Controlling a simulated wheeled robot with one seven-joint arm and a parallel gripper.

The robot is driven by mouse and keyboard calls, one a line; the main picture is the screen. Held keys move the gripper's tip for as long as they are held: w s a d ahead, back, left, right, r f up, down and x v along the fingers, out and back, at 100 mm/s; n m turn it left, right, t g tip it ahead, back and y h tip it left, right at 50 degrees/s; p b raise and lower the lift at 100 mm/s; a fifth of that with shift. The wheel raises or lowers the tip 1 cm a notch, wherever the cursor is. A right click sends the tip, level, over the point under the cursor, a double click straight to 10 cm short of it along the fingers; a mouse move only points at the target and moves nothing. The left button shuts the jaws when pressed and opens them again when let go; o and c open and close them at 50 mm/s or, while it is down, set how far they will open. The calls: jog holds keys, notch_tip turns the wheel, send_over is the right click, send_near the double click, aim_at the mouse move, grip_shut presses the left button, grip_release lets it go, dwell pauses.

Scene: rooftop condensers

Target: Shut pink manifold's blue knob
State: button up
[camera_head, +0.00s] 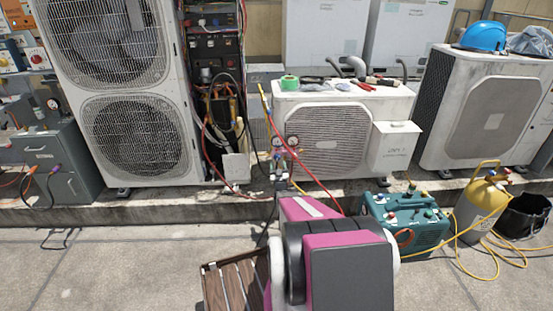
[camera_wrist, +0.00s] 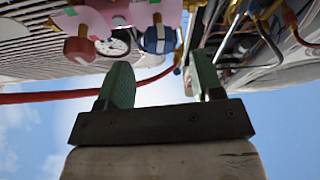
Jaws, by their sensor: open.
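The pink manifold (camera_wrist: 125,14) is at the top of the wrist view, in front of a condenser grille. Its blue knob (camera_wrist: 158,39) hangs at the manifold's right part. A red knob (camera_wrist: 79,48) is at its left, with a round gauge (camera_wrist: 112,46) between them. My gripper (camera_wrist: 160,78) is open, its two green fingers apart and empty. The blue knob lies beyond the gap between the fingers, and I see no contact.
A red hose (camera_wrist: 60,97) crosses the left of the wrist view. In the head view, a white condenser (camera_head: 330,140) stands behind the gauges. A teal machine (camera_head: 405,222) and a yellow cylinder (camera_head: 478,208) stand to the right. The paving at left (camera_head: 110,260) is mostly clear.

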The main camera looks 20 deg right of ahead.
aim_at(277, 159)
jog(key=x, duration=0.5)
jog(key=shift+w+d+r, duration=0.1)
jog(key=shift+w+r, duration=0.05)
jog(key=shift+w, duration=0.2)
jog(key=c, duration=0.9)
